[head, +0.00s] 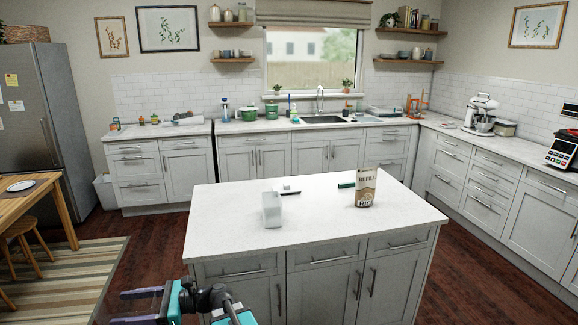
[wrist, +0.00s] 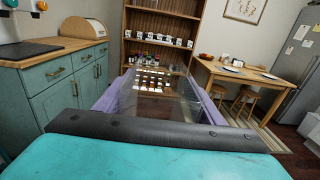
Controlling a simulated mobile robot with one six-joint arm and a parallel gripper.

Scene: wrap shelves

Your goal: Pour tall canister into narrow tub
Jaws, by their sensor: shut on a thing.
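My gripper (wrist: 160,92) is shut on a clear, see-through vessel (wrist: 158,104), held between its purple fingers in the wrist view. It may be the tall canister; I cannot tell what it holds, as the shelves show through it. In the head view, my gripper (head: 132,306) is at the bottom left, off the island's left front corner and partly cut by the frame edge. A white, narrow upright container (head: 271,210) stands on the island top, apart from my gripper. I cannot tell for sure that it is the narrow tub.
The wrist view shows a wooden shelf unit (wrist: 130,40) with jars, teal cabinets (wrist: 60,95) and a wooden table (wrist: 235,75).

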